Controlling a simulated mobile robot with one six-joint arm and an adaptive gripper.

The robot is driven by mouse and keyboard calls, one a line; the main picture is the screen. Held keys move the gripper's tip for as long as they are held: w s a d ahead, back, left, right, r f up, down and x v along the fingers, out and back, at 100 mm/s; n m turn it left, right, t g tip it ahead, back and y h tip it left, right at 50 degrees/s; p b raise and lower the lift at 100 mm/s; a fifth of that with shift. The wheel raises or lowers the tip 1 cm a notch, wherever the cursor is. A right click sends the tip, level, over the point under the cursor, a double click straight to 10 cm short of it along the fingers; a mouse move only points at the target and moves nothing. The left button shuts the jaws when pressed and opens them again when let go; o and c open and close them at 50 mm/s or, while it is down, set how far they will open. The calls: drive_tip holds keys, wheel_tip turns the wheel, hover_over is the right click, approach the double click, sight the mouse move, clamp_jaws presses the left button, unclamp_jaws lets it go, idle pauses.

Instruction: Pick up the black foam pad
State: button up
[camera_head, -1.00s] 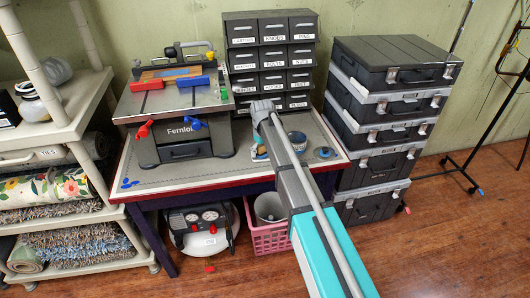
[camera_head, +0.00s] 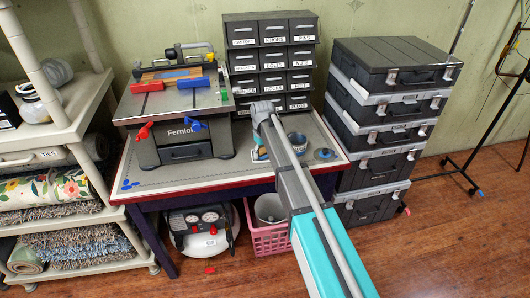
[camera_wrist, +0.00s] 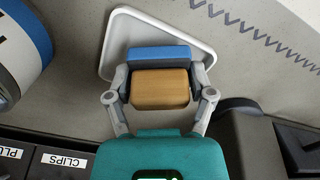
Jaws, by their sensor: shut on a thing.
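In the wrist view my gripper (camera_wrist: 161,82) has its two grey fingers closed on the sides of a tan block (camera_wrist: 160,90). A blue block (camera_wrist: 159,54) lies just beyond the tan one, with a thin dark line between them. Both show over a white tray (camera_wrist: 118,42) with rounded corners. I cannot tell whether the held block touches the tray. I cannot clearly make out a black foam pad. In the head view my gripper is mostly hidden by my arm, over the grey-topped workbench (camera_head: 185,176).
Left on the bench is a Fernlo machine (camera_head: 185,140); behind stands a labelled drawer cabinet (camera_head: 270,62). A blue-banded container (camera_head: 297,142) and a small round blue item (camera_head: 324,154) lie right of my arm. Stacked black cases (camera_head: 385,130) stand right; shelves (camera_head: 65,135) stand left.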

drive_tip(key=shift+r+p, duration=1.1)
drive_tip(key=shift+r, duration=0.15)
drive_tip(key=s+d+r+p, duration=0.4)
drive_tip(key=s+r+p, duration=0.6)
drive_tip(key=s, duration=0.3)
drive_tip(key=shift+s+r, duration=0.2)
drive_tip(key=shift+s, duration=0.05)
drive_tip(key=o, duration=0.4)
drive_tip(key=c, duration=0.4)
